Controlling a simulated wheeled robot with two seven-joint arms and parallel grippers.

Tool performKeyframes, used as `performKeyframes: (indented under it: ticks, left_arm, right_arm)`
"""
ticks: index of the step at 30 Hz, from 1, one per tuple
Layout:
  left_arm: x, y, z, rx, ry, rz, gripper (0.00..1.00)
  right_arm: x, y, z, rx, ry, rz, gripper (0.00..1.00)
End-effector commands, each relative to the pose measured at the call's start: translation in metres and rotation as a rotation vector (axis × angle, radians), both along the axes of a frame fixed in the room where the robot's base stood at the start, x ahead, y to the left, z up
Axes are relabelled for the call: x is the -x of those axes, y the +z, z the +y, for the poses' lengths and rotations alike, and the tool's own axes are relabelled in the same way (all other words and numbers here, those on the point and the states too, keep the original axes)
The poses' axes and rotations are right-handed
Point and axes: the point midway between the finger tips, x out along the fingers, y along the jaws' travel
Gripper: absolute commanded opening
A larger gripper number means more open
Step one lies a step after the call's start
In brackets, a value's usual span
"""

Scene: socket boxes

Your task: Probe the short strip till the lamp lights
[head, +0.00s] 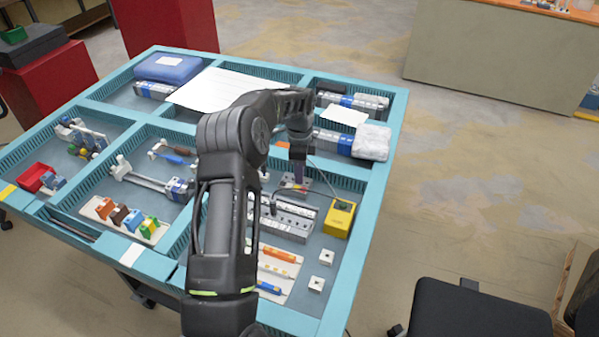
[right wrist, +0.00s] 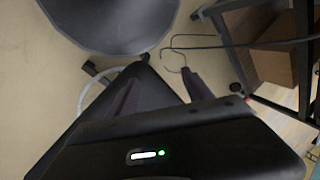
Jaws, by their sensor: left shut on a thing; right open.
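My left arm reaches over the teal-framed table in the head view. Its gripper (head: 298,172) points down, shut on a small dark probe whose shape is mostly hidden. The tip is above or at a small grey-brown plate (head: 296,187); I cannot tell if they touch. A grey socket strip (head: 290,220) lies just in front, partly hidden by my arm. A yellow box (head: 339,218) with a dark top stands right of it, with a thin cable near it. I see no lit lamp. My right gripper (right wrist: 162,88) is open and empty in the right wrist view, over the floor.
Dividers split the table (head: 362,237) into compartments. Coloured blocks on a board (head: 125,218), a red bin (head: 35,177), white paper (head: 215,91) and a wrapped pack (head: 371,141) lie around. A black chair (head: 470,310) stands beside the table.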

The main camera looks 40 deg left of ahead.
Motion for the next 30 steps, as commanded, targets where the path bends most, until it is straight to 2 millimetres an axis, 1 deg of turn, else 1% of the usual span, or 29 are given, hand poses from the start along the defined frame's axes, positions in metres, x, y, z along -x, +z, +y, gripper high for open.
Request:
performKeyframes:
  ticks: [5,9,10,19,30]
  left_arm:
    - [0.0004,-0.0046,0.0,0.001,0.0,0.001,0.0]
    - [0.0004,-0.004,0.0,0.001,0.0,0.001,0.0]
    - [0.0004,-0.004,0.0,0.001,0.0,0.001,0.18]
    - [0.0002,-0.0038,0.0,0.001,0.0,0.001,0.41]
    - [0.0002,-0.0037,-0.0001,0.0,0.0,0.0,0.41]
  right_arm:
    - [0.0,-0.003,0.0,0.0,0.0,0.0,0.59]
    - [0.0,-0.0023,0.0,0.0,0.0,0.0,0.59]
    - [0.0,-0.0023,0.0,0.0,0.0,0.0,0.59]
    - [0.0,-0.0023,0.0,0.0,0.0,0.0,0.59]
    - [0.0,-0.0023,0.0,0.0,0.0,0.0,0.59]
